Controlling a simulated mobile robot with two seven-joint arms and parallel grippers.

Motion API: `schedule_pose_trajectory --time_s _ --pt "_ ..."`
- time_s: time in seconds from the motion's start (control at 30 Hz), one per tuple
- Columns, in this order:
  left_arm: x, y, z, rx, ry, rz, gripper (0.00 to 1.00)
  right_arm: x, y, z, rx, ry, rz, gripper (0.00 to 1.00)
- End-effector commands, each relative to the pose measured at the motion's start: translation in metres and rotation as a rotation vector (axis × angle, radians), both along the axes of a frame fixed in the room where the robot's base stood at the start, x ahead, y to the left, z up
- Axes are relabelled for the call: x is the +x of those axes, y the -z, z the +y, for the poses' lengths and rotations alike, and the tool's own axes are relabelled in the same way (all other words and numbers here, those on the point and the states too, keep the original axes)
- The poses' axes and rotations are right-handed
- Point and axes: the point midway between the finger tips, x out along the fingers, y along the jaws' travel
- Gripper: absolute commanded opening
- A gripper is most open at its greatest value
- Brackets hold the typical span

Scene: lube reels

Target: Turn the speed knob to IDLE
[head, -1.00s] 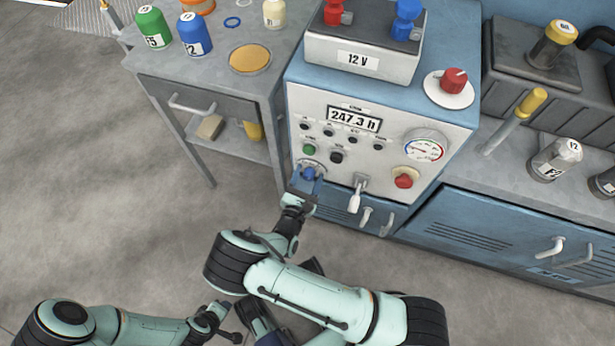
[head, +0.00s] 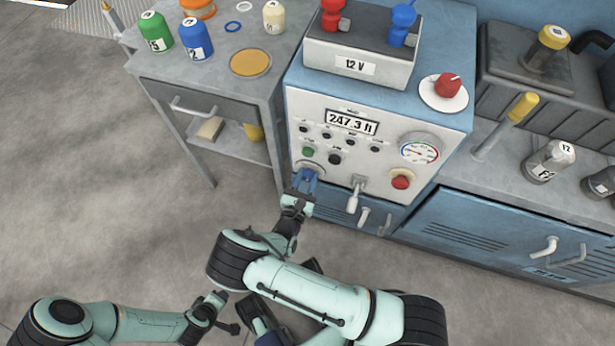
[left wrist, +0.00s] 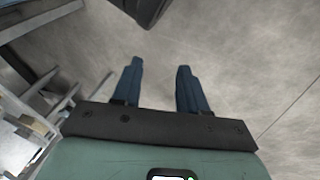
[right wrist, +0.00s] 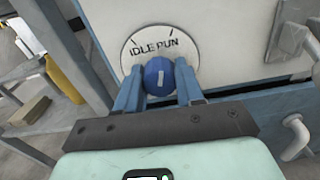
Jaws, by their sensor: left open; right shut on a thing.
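The speed knob is a round blue knob (right wrist: 158,77) with a white pointer line, in the right wrist view. It sits low on a round white dial plate (right wrist: 140,60) lettered IDLE on the left and RUN on the right. The pointer line stands nearly upright; which mark it meets I cannot tell exactly. My right gripper (right wrist: 158,92) is shut on the knob, one blue finger on each side. In the head view the right gripper (head: 304,183) hides most of the knob at the panel's lower left. My left gripper (left wrist: 158,78) is open and empty above bare floor.
The panel carries an hour display (head: 351,122), a gauge (head: 419,152), a red knob (head: 401,181) and a pale lever (head: 355,194) close right of the right gripper. A grey side table (head: 265,95) with bottles stands left. Floor in front is clear.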

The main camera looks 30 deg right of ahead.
Motion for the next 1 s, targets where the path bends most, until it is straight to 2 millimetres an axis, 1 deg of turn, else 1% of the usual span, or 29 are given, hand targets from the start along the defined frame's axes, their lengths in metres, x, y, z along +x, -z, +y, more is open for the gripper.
schedule_pose_trajectory --time_s 0.03,0.1,0.4,0.7,1.0 --pt "-0.009 -0.005 -0.004 -0.009 0.006 0.023 0.43 -0.001 -0.002 0.000 -0.026 -0.001 0.033 0.07" --pt "-0.017 -0.009 -0.008 -0.019 0.015 0.043 0.43 -0.001 -0.002 0.000 -0.067 0.000 0.083 0.07" --pt "-0.039 -0.023 -0.019 -0.048 0.039 0.102 0.43 -0.001 -0.001 0.000 -0.252 0.000 0.299 0.07" --pt "-0.052 -0.032 -0.026 -0.064 0.053 0.137 0.43 -0.001 0.000 0.000 -0.415 -0.001 0.490 0.07" --pt "-0.059 -0.036 -0.029 -0.073 0.060 0.155 0.43 -0.001 0.001 0.000 -0.515 0.000 0.608 0.07"
